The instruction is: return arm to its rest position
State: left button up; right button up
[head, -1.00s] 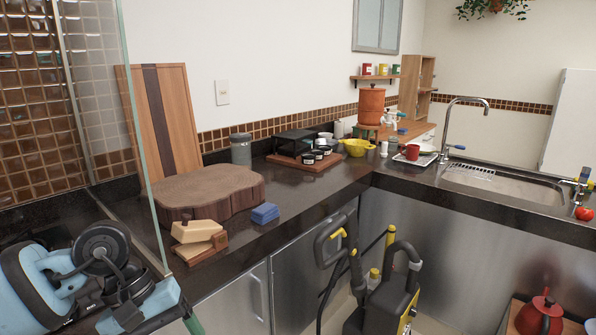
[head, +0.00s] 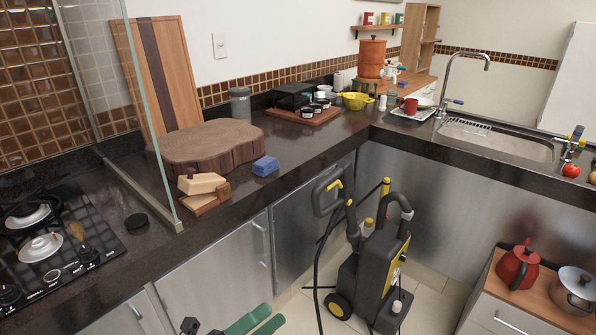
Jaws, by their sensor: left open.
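My left gripper (head: 273,314) shows at the bottom edge of the head view, low in front of the steel cabinet doors. Its two green fingers are apart with nothing visible between them, so it is open and empty. A small black part of my left arm (head: 190,326) shows beside it; the rest of that arm is out of the frame. My right gripper and right arm are not in view.
The dark counter (head: 330,160) carries a thick wooden board (head: 210,145), a blue sponge (head: 265,166) and wooden blocks (head: 202,183). A pressure washer (head: 375,275) stands on the floor.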

pick_arm(q)
jog(key=s+a+f+n+t+y, duration=0.1)
jog(key=s+a+f+n+y, duration=0.2)
jog(key=f+n, duration=0.35)
jog(key=s+a+f+n+t+y+p, duration=0.1)
jog(key=a+f+n+y, duration=0.2)
jog(key=f+n+y, duration=0.4)
jog(key=s+a+f+n+t+y, duration=0.1)
jog(key=s+a+f+n+y, duration=0.25)
jog(key=n, duration=0.45)
jog(key=s+a+f+n+g+y, duration=0.1)
jog(key=s+a+f+n+g, duration=0.1)
jog(key=s, duration=0.5)
jog(key=s+a+f+n+g+y, duration=0.2)
jog(key=s+a+f+n+g, duration=0.1)
jog(key=s+f+n, duration=0.4)
notch_tip(320, 180, down, 2)
jog(key=shift+s+g+p, duration=0.45)
jog(key=shift+s+g, duration=0.05)
jog(key=shift+s, duration=0.05)
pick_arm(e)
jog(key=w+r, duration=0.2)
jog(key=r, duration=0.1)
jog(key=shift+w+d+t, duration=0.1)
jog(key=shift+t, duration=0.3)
